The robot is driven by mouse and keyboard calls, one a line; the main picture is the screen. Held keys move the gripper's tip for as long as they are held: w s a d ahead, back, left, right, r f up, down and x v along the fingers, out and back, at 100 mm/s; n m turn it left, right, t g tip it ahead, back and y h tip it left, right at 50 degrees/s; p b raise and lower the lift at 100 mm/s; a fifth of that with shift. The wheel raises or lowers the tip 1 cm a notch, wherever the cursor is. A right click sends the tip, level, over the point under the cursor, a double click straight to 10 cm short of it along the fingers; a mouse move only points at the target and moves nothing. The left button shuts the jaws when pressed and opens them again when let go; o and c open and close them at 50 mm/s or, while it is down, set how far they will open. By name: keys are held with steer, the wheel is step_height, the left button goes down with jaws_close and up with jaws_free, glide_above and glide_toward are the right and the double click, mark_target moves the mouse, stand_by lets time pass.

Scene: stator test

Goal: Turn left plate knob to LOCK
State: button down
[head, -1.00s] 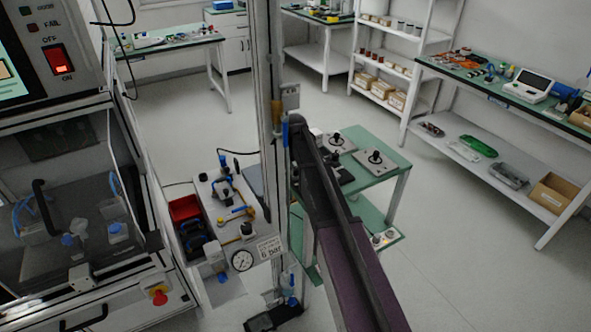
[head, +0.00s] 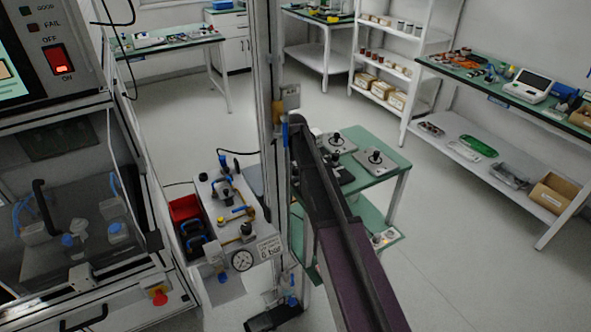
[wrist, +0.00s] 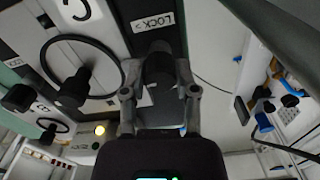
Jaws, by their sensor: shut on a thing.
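In the wrist view, my gripper (wrist: 160,95) has its two fingers closed on either side of a black knob (wrist: 158,66). The fingers and the knob hide part of the plate, and I cannot tell the knob's exact angle. In the head view, my arm hides the gripper and the held knob. Two other plates with black knobs show on the green table (head: 392,178).
Beside the held knob, the wrist view shows a black ring (wrist: 112,50) around another black knob (wrist: 75,88), and a lit yellow lamp (wrist: 100,129). In the head view, a panel with a pressure gauge (head: 242,260) stands left of the table. Open floor (head: 470,240) lies to the right.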

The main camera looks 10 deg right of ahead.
steer(key=shift+c, duration=1.9)
jaws_free()
steer(key=shift+n, duration=0.4)
